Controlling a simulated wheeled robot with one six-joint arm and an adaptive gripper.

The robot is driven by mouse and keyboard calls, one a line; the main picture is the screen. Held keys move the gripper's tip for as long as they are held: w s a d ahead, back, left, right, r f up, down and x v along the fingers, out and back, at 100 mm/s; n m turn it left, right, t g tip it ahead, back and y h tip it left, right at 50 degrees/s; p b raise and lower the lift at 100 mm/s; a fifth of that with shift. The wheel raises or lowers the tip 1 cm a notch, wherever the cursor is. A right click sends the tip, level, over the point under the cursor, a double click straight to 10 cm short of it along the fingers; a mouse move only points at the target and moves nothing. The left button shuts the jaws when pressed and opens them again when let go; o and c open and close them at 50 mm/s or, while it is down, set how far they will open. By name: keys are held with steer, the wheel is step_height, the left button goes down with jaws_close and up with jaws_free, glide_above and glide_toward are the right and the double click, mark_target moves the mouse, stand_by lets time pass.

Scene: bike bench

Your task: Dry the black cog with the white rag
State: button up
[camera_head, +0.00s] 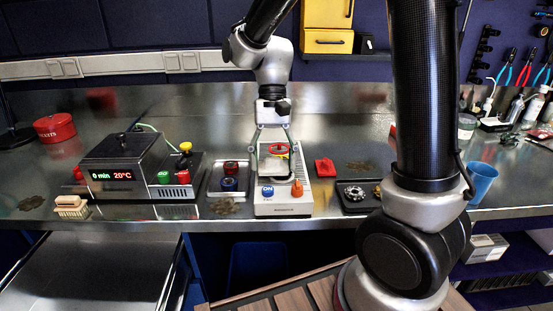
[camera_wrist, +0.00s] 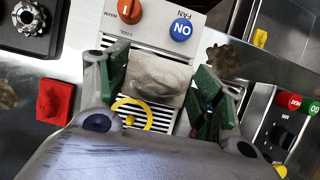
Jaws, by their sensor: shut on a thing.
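My gripper (camera_head: 275,163) is over the white blower unit (camera_head: 284,210). Its green-padded fingers (camera_wrist: 160,88) are shut on a pale, lumpy thing that looks like the white rag (camera_wrist: 158,75), spanning the gap between them. The rag is in front of the unit's grille in the wrist view; I cannot tell whether it touches the unit. The black cog (camera_head: 355,193) appears to lie on a small black tray right of the unit, away from my gripper. It also shows at the wrist view's top left corner (camera_wrist: 29,17).
The blower has a blue ON button (camera_head: 267,191) and an orange knob (camera_head: 297,188). A red block (camera_head: 325,167) lies right of it. A metal tray with red and blue pieces (camera_head: 230,176) and a black heater box (camera_head: 124,160) stand left. Brown stains (camera_head: 224,206) mark the bench. A blue cup (camera_head: 481,183) stands right.

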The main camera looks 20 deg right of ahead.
mark_target(290, 172)
stand_by(0.3)
steer(key=shift+s+d, duration=0.3)
steer(key=shift+d, duration=0.7)
steer(key=shift+s+d, duration=0.3)
steer(key=shift+d, duration=0.65)
steer(key=shift+a, duration=0.15)
steer(key=shift+w+a, duration=0.3)
steer(key=shift+a, duration=0.6)
steer(key=shift+w+a, duration=0.3)
steer(key=shift+a, duration=0.6)
steer(key=shift+s+d, duration=0.3)
steer(key=shift+d, duration=0.65)
steer(key=shift+s+d, duration=0.3)
steer(key=shift+d, duration=0.65)
